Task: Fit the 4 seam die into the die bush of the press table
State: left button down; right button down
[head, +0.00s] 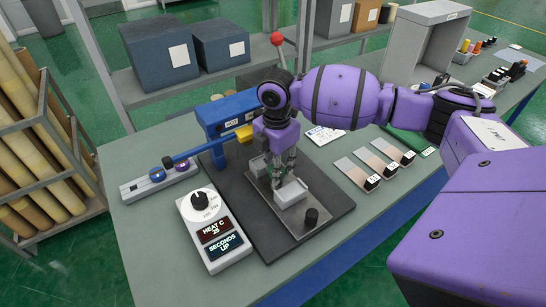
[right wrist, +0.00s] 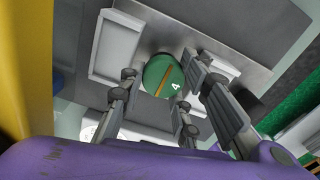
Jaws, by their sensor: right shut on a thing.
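The 4 seam die (right wrist: 165,76) is a round green disc with a white 4 and an orange line across it. It shows between the fingers of my right gripper (right wrist: 160,80) in the right wrist view. In the head view my right gripper (head: 276,182) points down over the press table (head: 305,212), between pale grey blocks (head: 290,192). The die is hidden there by the fingers. The die bush cannot be made out in either view, so I cannot tell whether the die is above it or in it. My left gripper is out of view.
A blue press (head: 222,112) with a yellow part stands behind the press table. A heat controller (head: 212,230) is at the front left, and a rail with coloured round pieces (head: 160,177) lies beyond it. Several strips with black blocks (head: 372,183) lie on the right.

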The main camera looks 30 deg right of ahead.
dwell(0.9)
jog(key=shift+f, duration=0.15)
dwell(0.5)
jog(key=shift+f, duration=0.85)
jog(key=c, duration=1.2)
grip_release()
jog(key=shift+r, duration=0.1)
